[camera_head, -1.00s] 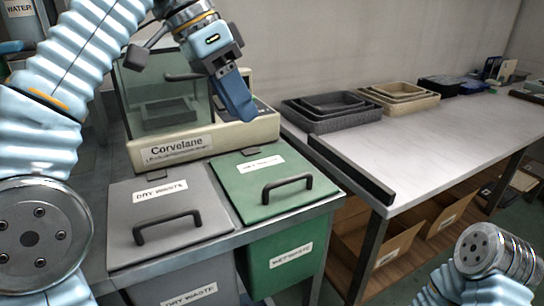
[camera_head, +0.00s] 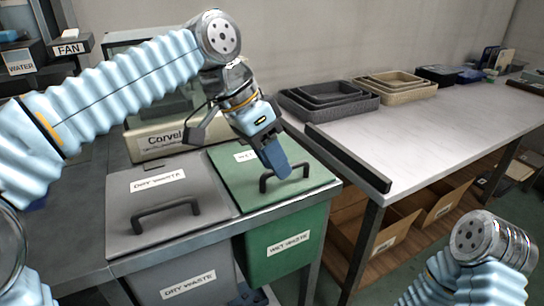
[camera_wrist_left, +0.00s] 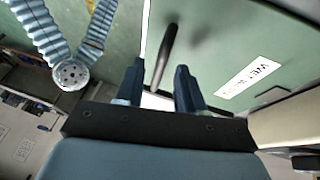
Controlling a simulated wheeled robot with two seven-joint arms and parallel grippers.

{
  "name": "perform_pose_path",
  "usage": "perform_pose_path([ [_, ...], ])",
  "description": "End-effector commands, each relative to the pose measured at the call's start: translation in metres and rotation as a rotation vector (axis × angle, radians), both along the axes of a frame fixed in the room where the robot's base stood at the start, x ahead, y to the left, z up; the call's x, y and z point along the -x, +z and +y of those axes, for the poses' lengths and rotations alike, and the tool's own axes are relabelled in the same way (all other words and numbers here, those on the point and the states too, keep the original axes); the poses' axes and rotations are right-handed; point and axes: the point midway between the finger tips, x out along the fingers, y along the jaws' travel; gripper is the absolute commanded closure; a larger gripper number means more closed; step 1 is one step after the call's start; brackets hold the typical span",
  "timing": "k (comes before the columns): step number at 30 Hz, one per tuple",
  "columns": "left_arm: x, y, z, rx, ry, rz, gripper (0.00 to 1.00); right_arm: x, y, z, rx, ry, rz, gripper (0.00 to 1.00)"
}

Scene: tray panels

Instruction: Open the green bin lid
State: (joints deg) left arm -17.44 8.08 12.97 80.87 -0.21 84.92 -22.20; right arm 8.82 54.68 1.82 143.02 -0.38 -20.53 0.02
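The green lid (camera_head: 236,184) lies closed and flat on the green bin (camera_head: 284,240), labelled WET WASTE. Its dark bar handle (camera_head: 305,174) stands up from the lid. My left gripper (camera_head: 281,170) points down at the handle and hides part of it in the head view. In the left wrist view, the open fingers (camera_wrist_left: 158,82) have the handle (camera_wrist_left: 168,45) between them, with gaps on both sides. I cannot tell how far down the fingers reach. My right gripper is out of view; only part of the right arm shows at lower right.
A grey DRY WASTE lid (camera_head: 120,210) with its own handle lies directly left of the green lid. A Corvelane machine (camera_head: 150,142) stands behind the lids. A white table (camera_head: 430,130) with a dark raised edge strip (camera_head: 345,157) and trays is to the right.

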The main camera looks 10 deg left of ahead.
Motion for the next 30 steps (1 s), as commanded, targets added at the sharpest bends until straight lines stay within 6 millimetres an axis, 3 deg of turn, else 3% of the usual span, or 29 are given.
perform_pose_path([
  [5,0.000,0.000,0.000,0.000,0.000,0.000,0.64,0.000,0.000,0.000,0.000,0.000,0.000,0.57],
  [12,0.000,0.000,0.000,0.000,0.000,0.000,1.00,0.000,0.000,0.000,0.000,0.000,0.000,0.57],
  [30,-0.004,0.010,0.002,0.000,0.001,-0.001,1.00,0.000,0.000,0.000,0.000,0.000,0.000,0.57],
])
